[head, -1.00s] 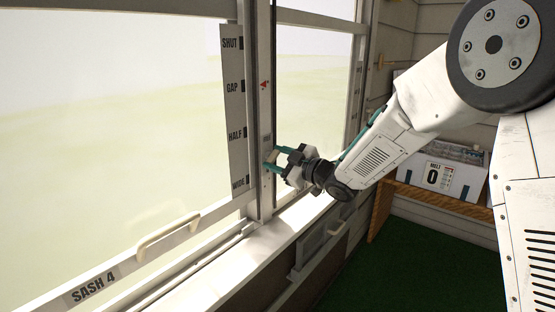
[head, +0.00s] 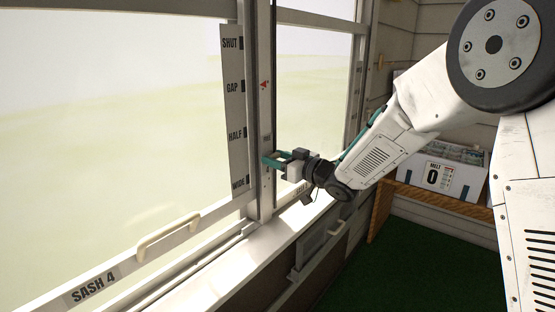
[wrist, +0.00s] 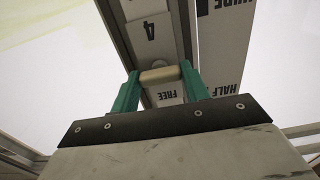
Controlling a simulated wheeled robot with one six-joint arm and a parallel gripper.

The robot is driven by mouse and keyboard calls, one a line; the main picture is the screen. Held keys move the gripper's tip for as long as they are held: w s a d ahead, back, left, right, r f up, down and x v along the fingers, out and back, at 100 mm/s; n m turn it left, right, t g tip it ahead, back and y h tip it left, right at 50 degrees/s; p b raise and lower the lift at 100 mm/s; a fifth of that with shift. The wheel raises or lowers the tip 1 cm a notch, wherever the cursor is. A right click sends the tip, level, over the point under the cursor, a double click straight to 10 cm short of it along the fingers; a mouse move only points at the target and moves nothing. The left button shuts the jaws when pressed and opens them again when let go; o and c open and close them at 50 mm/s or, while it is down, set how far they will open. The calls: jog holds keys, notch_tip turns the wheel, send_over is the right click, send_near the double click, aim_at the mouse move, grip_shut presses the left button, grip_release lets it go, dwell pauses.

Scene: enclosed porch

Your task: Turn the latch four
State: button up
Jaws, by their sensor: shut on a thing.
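Latch four is on the window post (head: 264,190), with a cream bar-shaped knob (wrist: 159,75) that shows in the wrist view between my gripper's teal fingers. My gripper (head: 276,162) is shut on this knob, a finger on either side of it. The knob lies crosswise in the wrist view. A plate marked "4" (wrist: 150,36) is on one side of it and a label "FREE" (wrist: 168,96) on the other. In the head view the fingers hide most of the latch.
The SASH 4 rail (head: 95,287) with a cream handle (head: 168,234) runs along the lower left. A scale strip (head: 236,110) reads SHUT, GAP, HALF and WIDE. A white box (head: 446,175) stands on a wooden shelf at the right. The green floor is clear.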

jog(key=shift+f, duration=0.15)
jog(key=o, duration=1)
jog(key=shift+d, duration=0.1)
jog(key=v, duration=0.7)
jog(key=shift+s+d, duration=0.25)
jog(key=shift+d, duration=0.1)
